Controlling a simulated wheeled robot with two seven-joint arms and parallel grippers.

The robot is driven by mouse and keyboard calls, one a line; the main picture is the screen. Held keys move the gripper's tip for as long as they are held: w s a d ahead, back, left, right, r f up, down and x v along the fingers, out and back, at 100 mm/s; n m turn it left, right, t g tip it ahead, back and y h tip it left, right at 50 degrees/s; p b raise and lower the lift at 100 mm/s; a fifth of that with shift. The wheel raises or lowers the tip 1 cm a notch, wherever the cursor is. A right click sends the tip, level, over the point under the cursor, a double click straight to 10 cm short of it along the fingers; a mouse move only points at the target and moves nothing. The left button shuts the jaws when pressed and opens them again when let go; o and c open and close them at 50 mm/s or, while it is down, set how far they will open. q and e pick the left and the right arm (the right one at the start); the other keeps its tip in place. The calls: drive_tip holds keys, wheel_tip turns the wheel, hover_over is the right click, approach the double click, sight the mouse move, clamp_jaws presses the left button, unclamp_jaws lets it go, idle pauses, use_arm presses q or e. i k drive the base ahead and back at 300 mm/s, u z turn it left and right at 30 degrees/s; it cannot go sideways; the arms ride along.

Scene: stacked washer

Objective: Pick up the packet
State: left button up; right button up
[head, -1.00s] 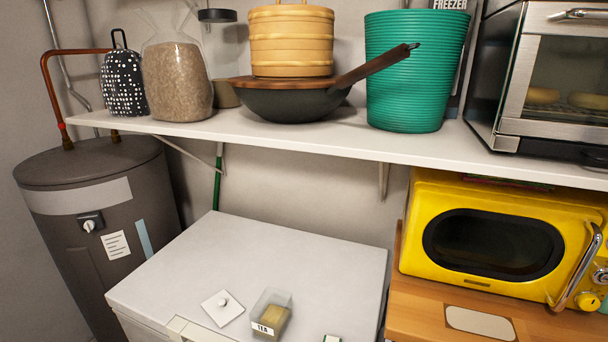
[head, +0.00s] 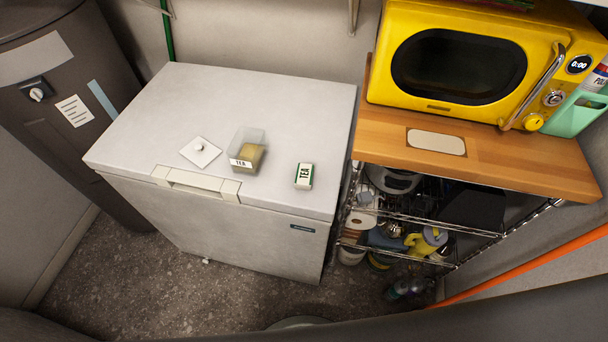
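A small white and green packet labelled TEA (head: 304,176) lies on the white lid of the chest freezer (head: 270,105), near its front right. To its left stands a clear open container (head: 247,150), also labelled TEA, with yellowish-brown contents. A white square lid with a knob (head: 200,152) lies left of the container. The packet is apart from both. Neither of my grippers is in view.
A wooden-topped wire rack (head: 480,150) stands right of the freezer, holding a yellow microwave (head: 460,65) on top and mixed items on lower shelves. A dark tank (head: 60,95) stands at the left. Speckled floor (head: 150,270) is open in front of the freezer.

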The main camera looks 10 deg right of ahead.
sight(305, 172)
drive_tip(key=k, duration=1.35)
drive_tip(key=u, duration=0.6)
drive_tip(key=i, duration=0.95)
